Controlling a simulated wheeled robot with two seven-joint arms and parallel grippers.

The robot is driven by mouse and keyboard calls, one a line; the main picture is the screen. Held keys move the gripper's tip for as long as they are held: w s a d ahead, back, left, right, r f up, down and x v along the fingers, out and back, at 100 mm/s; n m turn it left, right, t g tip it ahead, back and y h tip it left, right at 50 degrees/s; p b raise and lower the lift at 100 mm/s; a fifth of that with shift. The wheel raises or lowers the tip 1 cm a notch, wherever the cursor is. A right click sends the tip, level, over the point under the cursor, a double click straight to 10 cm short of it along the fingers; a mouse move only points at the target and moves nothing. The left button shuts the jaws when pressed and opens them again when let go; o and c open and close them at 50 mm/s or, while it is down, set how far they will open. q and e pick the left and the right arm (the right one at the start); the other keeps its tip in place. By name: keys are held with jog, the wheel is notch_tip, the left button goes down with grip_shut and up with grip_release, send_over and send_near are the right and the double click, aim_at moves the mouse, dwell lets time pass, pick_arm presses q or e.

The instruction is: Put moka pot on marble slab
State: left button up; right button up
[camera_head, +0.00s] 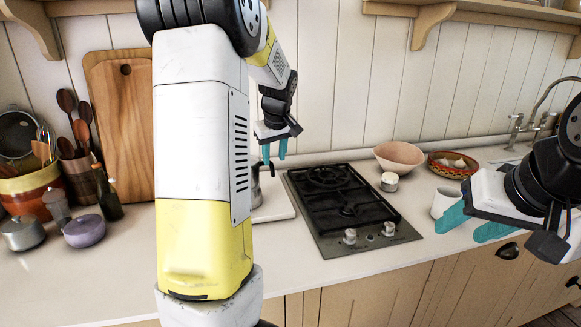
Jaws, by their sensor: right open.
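A grey metal pot with a dark handle, which looks like the moka pot (256,188), stands at the left part of the white marble slab (280,207). My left arm hides much of both, so I cannot tell whether the pot rests fully on the slab. My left gripper (274,151) is above and just right of the pot, fingers pointing down, apart and empty. My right gripper (474,225) is open and empty near the counter's right front, beside a white mug (445,203).
A black gas hob (345,208) lies right of the slab. A pink bowl (398,157), small jar (389,182) and patterned bowl (452,166) stand behind and right. Pots, a bottle (107,195) and utensils crowd the left. The front counter strip is clear.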

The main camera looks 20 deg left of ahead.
pick_arm(q)
jog(key=s+d+r+m+h, duration=0.1)
jog(key=s+d+r, duration=0.15)
jog(key=s, duration=0.25)
jog(key=s+d+r+m+t+h, duration=0.1)
jog(key=s+d+r+m, duration=0.15)
jog(key=s, duration=0.25)
jog(key=s+d+r+m+h, duration=0.1)
jog(key=s+d+r, duration=0.15)
jog(key=s, duration=0.25)
jog(key=s+d+f+m+t+h, duration=0.1)
jog(key=s+d+m, duration=0.4)
jog(key=s, duration=0.9)
jog(key=shift+s+d+f+h, duration=0.15)
jog(key=shift+d+f+h, duration=0.2)
jog(key=shift+d, duration=0.8)
